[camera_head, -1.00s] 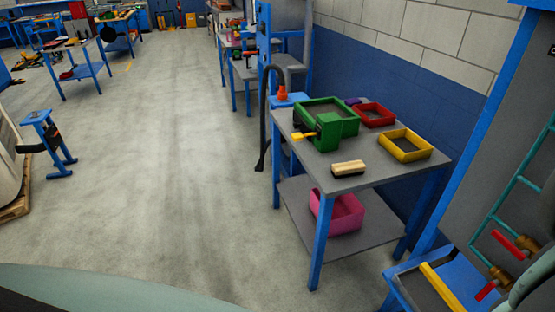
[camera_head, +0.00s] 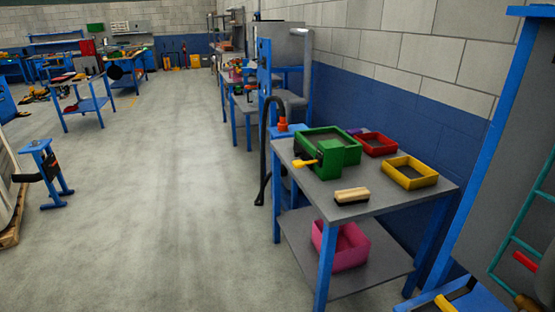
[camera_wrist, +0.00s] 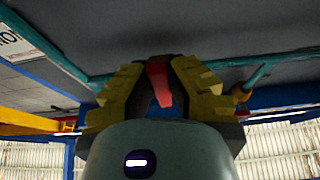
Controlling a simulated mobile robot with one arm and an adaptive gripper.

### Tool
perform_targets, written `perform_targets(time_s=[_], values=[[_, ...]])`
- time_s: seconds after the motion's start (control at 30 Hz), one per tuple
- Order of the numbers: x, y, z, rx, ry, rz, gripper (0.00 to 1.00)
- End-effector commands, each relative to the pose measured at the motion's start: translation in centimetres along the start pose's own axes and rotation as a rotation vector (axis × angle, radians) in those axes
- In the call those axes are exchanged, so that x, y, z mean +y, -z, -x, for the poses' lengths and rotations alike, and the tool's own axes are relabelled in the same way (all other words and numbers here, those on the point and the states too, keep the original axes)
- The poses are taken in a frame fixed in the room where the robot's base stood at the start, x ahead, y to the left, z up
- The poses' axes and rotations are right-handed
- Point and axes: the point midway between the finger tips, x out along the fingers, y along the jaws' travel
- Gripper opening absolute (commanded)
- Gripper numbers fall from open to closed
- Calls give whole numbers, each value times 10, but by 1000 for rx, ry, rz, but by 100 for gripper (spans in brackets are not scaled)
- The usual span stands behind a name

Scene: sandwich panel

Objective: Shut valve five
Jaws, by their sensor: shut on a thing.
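In the wrist view my gripper (camera_wrist: 158,78) has its yellow, stepped fingers on either side of a red valve handle (camera_wrist: 157,72) and is shut on it. The handle points along the gap between the fingers; its far end is partly hidden. I cannot read a number for this valve. Another brass valve body (camera_wrist: 240,94) sits on the teal pipe to the right. In the head view a red handle (camera_head: 525,261) and a brass valve body (camera_head: 526,303) show at the right edge. My gripper is out of that view.
The grey panel (camera_head: 506,150) with teal pipes (camera_head: 524,225) stands at the right in a blue frame. Beside it is a table (camera_head: 310,185) with a green machine (camera_head: 335,155), coloured trays and a brush (camera_head: 352,196).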

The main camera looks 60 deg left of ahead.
Motion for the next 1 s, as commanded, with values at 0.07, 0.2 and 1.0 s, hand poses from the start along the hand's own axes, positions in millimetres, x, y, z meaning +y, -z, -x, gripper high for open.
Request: perform_targets(time_s=[0.07,0.2,1.0], values=[[0,-1,0,-3,0,3,0],[0,-1,0,-3,0,3,0],[2,-1,8,-3,-2,3,46]])
